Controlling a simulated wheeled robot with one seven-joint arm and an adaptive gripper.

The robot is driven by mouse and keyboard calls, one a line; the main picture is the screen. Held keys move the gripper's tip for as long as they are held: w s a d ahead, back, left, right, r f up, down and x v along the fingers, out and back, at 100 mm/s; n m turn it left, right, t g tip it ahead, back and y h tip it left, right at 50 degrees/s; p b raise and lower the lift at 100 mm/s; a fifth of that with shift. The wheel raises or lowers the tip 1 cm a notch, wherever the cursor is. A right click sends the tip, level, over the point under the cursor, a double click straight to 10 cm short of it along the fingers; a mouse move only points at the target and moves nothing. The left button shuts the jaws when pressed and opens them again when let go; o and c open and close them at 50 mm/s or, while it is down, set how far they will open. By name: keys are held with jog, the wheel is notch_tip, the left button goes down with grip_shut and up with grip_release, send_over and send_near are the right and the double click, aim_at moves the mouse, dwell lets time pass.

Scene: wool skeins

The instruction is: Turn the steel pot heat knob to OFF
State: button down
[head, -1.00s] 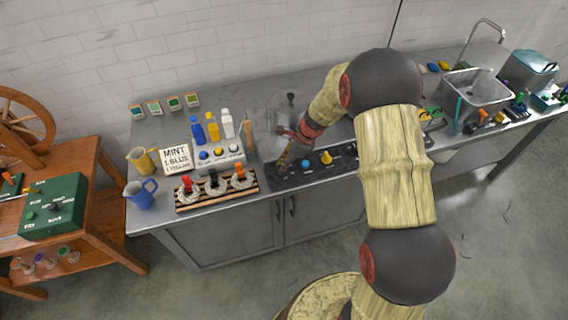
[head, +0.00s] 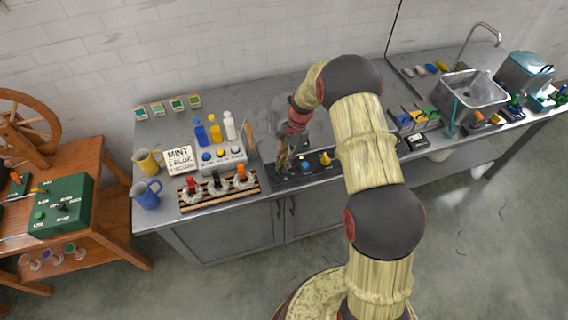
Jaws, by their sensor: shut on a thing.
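The dark control panel (head: 272,183) lies along the counter's front edge, in front of the grey steel pot (head: 264,122), which is partly hidden by my arm. A blue knob (head: 305,165) and a yellow knob (head: 326,159) stand on the panel. My gripper (head: 283,166) points down at the panel's left part, left of the blue knob. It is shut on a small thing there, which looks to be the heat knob. The fingers cover that knob, so its pointer and the OFF mark cannot be read.
A striped board with several switches (head: 218,190) and a grey box with knobs (head: 222,160) stand close on the left.

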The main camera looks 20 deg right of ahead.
jog(key=n+h, duration=0.1)
jog(key=n, duration=0.1)
jog(key=n+g+p, duration=0.1)
jog(key=n, duration=0.2)
jog(key=shift+w+a+n+g+h, duration=0.1)
jog(key=shift+a+n+g+h, duration=0.05)
jog(key=shift+n+g+h, duration=0.2)
jog(key=n+h, duration=0.1)
jog(key=n, duration=0.1)
jog(key=n+h, duration=0.1)
jog(key=n, duration=0.2)
jog(key=shift+a+f+n+g, duration=0.1)
jog(key=shift+n+g, duration=0.15)
jog(key=shift+n, duration=0.1)
jog(key=c, duration=1.9)
grip_release()
jog(key=v, duration=1.2)
jog(key=shift+a, duration=0.2)
